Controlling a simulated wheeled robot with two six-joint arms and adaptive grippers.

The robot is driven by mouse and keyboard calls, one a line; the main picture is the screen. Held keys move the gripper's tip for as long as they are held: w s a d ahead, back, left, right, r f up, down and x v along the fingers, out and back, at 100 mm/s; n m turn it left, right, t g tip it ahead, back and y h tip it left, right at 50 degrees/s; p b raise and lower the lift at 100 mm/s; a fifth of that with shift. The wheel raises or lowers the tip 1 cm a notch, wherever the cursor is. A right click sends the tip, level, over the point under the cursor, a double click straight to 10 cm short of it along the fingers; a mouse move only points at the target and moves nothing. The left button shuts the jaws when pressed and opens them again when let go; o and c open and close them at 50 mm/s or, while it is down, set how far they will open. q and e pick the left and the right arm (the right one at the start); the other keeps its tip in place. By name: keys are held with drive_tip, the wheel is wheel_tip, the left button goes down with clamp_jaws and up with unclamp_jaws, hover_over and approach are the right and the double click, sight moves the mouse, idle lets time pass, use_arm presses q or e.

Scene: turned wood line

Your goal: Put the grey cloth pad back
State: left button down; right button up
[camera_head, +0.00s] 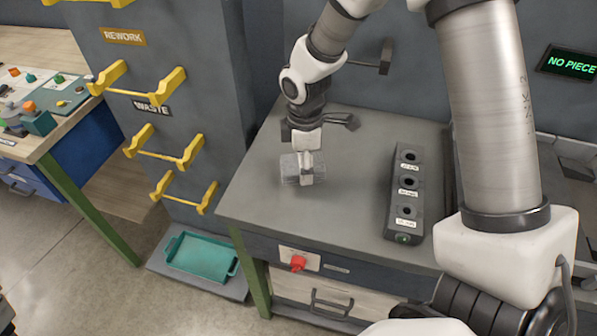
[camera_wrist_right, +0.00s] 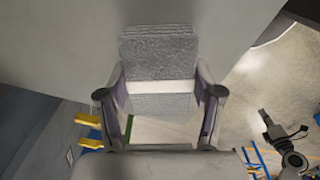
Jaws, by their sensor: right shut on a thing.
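The grey cloth pad (camera_head: 290,168) is at the left part of the grey bench top (camera_head: 345,215) in the head view, partly hidden by my right gripper (camera_head: 308,178). In the right wrist view the pad (camera_wrist_right: 160,62) is a rough grey block between the two fingers of my right gripper (camera_wrist_right: 160,112), which is shut on it. I cannot tell whether the pad touches the bench or is held just above it. My left gripper is not in view.
A dark block with several labelled holes (camera_head: 404,195) stands on the bench's right side. A red knob (camera_head: 298,263) is on the bench front. Yellow brackets (camera_head: 165,150) line the grey column at left, above a teal tray (camera_head: 201,256). The bench front is clear.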

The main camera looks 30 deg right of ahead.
drive_tip(key=f, duration=0.3)
drive_tip(key=w+f, duration=0.1)
drive_tip(key=f, duration=0.1)
drive_tip(key=shift+d+f, duration=0.1)
drive_tip(key=shift+f, duration=0.1)
drive_tip(key=shift+s+r, duration=0.2)
drive_tip(key=shift+s, duration=0.05)
drive_tip(key=shift+c, duration=0.5)
drive_tip(key=shift+s+f, duration=0.1)
drive_tip(key=shift+f, duration=0.1)
drive_tip(key=o, duration=1.2)
drive_tip(key=shift+w, duration=0.2)
drive_tip(key=shift+s+r, duration=0.1)
wheel_tip(320, 180, up, 12)
drive_tip(key=shift+r, duration=0.1)
